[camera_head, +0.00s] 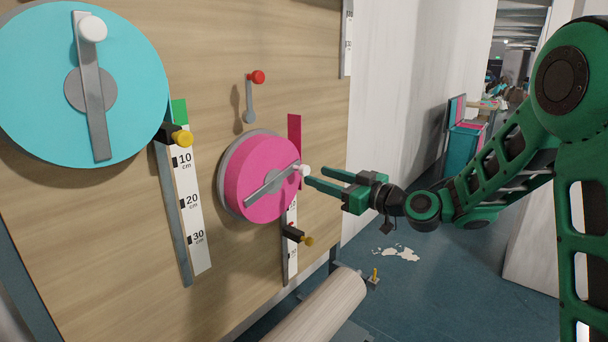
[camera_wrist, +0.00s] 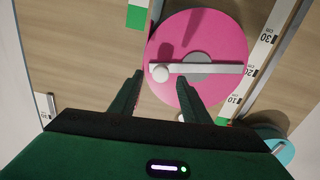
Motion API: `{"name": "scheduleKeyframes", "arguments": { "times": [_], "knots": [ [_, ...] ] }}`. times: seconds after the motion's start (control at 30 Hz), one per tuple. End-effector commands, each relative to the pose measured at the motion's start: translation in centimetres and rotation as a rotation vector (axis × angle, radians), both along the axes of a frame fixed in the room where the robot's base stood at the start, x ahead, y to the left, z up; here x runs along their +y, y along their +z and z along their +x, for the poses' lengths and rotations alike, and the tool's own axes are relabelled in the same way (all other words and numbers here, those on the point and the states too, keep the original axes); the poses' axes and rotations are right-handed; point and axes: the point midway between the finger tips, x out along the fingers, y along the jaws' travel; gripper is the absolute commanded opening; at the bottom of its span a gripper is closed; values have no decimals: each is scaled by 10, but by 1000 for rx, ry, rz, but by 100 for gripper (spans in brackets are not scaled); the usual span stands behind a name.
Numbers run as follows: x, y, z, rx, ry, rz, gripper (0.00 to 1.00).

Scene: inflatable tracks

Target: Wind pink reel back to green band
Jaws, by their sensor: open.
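The pink reel (camera_head: 258,178) is mounted on the wooden board. Its grey crank bar (camera_head: 268,182) ends in a white knob (camera_head: 305,170) at the right. The reel hides part of this strip. In the wrist view, a green band (camera_wrist: 137,16) shows on the strip beside the reel (camera_wrist: 215,40). My gripper (camera_head: 314,177) is open, its fingers pointing at the white knob (camera_wrist: 160,74), which appears between the fingertips. Contact cannot be told.
A larger teal reel (camera_head: 140,60) with its own crank and scale strip (camera_head: 190,215) is at the left. A red-knobbed lever (camera_head: 250,100) hangs above the pink reel. A pale roller (camera_head: 320,308) lies below.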

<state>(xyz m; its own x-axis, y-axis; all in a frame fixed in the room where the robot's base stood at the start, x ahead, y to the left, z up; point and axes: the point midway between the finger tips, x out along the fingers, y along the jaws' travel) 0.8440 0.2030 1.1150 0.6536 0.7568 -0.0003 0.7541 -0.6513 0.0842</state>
Motion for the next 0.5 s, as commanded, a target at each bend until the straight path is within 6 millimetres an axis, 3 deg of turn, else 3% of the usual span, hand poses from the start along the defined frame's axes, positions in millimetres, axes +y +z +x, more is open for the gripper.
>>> {"name": "scheduleKeyframes", "arguments": {
  "times": [0.2, 0.5],
  "knots": [
    [30, 0, 24, -2, 3, -1, 43],
    [48, 0, 40, 0, 1, 0, 43]
  ]
}}
